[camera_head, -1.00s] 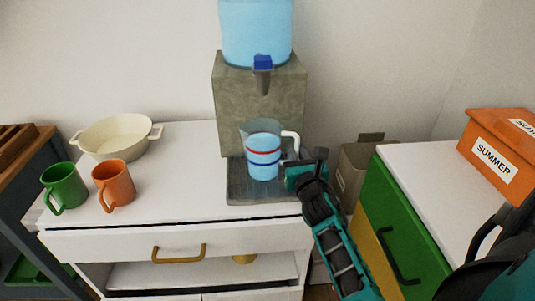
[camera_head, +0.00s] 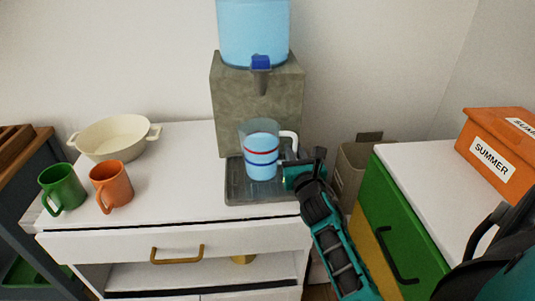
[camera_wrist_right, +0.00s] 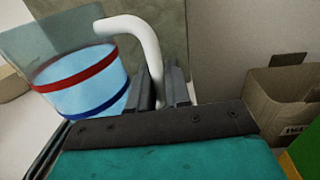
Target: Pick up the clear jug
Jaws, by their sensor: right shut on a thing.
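The clear jug (camera_head: 261,155) holds blue liquid and has a red band and a blue band. It stands upright on the dark drip tray (camera_head: 240,192) of the water dispenser (camera_head: 230,105), under the blue tap (camera_head: 261,63). Its white handle points right, toward my right gripper (camera_head: 296,170). In the right wrist view the jug (camera_wrist_right: 95,85) is at left, and its white handle runs down between the fingers of my right gripper (camera_wrist_right: 160,95). The gripper is shut on the handle. My left gripper is not in view.
A green mug (camera_head: 63,187), an orange mug (camera_head: 111,184) and a cream pan (camera_head: 112,138) stand on the white cabinet's left side. An open cardboard box (camera_head: 350,170) is behind my right arm. A green drawer unit (camera_head: 400,225) and an orange SUMMER box (camera_head: 495,150) are at right.

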